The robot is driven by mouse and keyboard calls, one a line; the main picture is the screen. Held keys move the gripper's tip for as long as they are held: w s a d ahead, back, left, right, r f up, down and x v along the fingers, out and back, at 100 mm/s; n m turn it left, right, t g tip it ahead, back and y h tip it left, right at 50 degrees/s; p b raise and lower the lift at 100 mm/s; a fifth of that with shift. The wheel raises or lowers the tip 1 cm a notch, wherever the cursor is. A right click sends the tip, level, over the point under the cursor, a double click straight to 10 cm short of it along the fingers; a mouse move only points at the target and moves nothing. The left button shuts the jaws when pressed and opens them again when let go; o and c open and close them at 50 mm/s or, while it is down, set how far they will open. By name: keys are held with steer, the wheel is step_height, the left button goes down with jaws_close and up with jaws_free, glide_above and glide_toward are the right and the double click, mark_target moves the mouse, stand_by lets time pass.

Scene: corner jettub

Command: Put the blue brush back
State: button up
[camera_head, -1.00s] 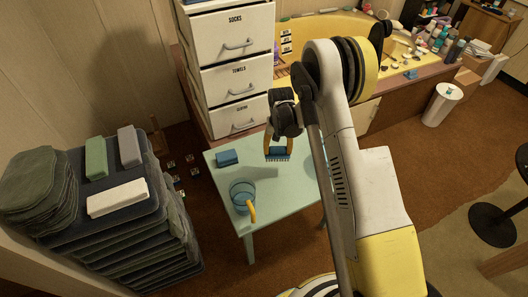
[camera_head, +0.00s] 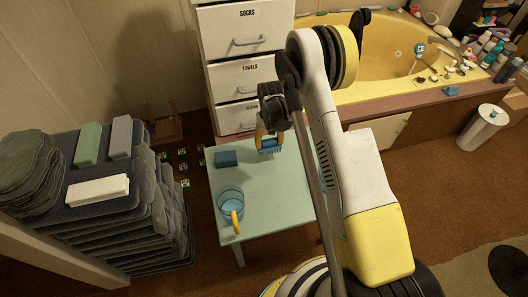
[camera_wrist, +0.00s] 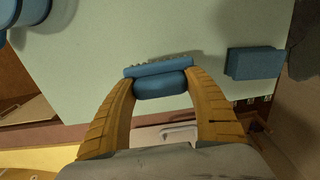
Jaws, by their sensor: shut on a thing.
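My gripper (camera_head: 266,137) is shut on the blue brush (camera_head: 270,148). In the wrist view the blue brush (camera_wrist: 160,79) lies crosswise between the two orange fingertips, its bristles facing away from my palm. I hold it over the back part of the pale green table (camera_head: 262,193); the exact gap to the tabletop is hard to tell. A plain blue block (camera_head: 226,159) lies on the table to the left of the brush. It also shows in the wrist view (camera_wrist: 254,63). A clear blue cup (camera_head: 229,200) with a yellow item (camera_head: 236,216) stands at the front left of the table.
White drawers labelled SOCKS and TOWELS (camera_head: 243,70) stand close behind the table. A dark stack (camera_head: 150,205) with green, grey and white blocks on top is at left. The yellow tub (camera_head: 385,60) has bottles along its rim. A white bin (camera_head: 482,128) stands right.

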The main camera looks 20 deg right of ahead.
mark_target(265, 148)
steer(key=shift+w+a+f, duration=0.65)
steer(key=shift+w+a, duration=0.05)
steer(key=shift+w+f+b, duration=0.1)
steer(key=shift+f+b, duration=0.1)
steer(key=shift+b, duration=0.15)
step_height(265, 148, down, 4)
steer(key=shift+r+b, duration=0.1)
steer(key=shift+b, duration=0.95)
steer(key=shift+r, duration=0.1)
steer(key=o, duration=1.3)
steer(key=shift+o, duration=0.2)
